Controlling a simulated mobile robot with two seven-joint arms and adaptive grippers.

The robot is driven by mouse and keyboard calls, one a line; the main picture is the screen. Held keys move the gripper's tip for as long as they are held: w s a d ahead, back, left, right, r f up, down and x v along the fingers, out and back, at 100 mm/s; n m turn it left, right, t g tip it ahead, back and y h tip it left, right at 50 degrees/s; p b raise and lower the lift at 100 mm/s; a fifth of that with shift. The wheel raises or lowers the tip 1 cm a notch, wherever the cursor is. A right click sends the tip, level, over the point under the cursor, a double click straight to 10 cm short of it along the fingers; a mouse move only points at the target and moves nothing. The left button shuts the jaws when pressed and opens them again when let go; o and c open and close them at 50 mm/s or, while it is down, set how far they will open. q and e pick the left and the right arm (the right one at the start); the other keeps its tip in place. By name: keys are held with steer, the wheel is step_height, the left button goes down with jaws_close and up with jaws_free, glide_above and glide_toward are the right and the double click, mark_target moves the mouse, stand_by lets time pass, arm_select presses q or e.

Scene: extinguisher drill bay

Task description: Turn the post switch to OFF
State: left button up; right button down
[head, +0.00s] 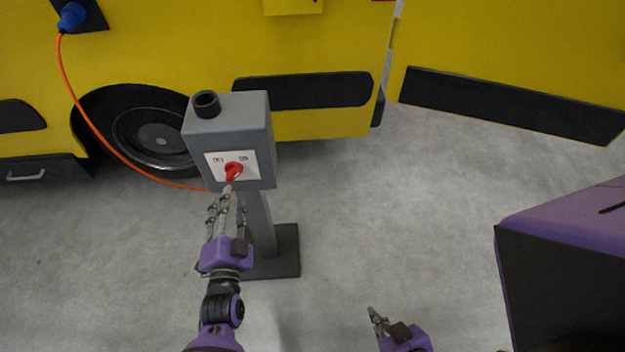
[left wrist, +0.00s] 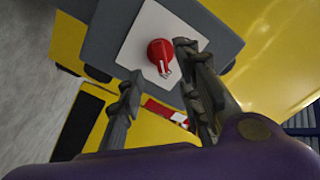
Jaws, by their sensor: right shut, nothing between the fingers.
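The grey post switch box (head: 225,138) stands on a post, with a white plate (head: 212,170) on its front. A red knob (head: 235,170) sits on the plate below two small labels too small to read surely. My left gripper (head: 227,198) is at the knob from below, its tips close to it. In the left wrist view the red knob (left wrist: 160,50) carries a white mark. There the left gripper's fingers (left wrist: 158,62) are apart, one close beside the knob; contact cannot be told. My right gripper (head: 378,318) is shut and empty, low and away from the post.
A yellow vehicle (head: 320,122) with a dark wheel (head: 155,138) stands behind the post. An orange cable (head: 88,115) runs from a blue plug (head: 72,17) down behind the box. A purple and black block (head: 555,270) is at right. Grey floor between is clear.

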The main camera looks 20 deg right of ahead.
mark_target(233, 178)
arm_select(q)
steer(key=x, duration=0.7)
jaws_close()
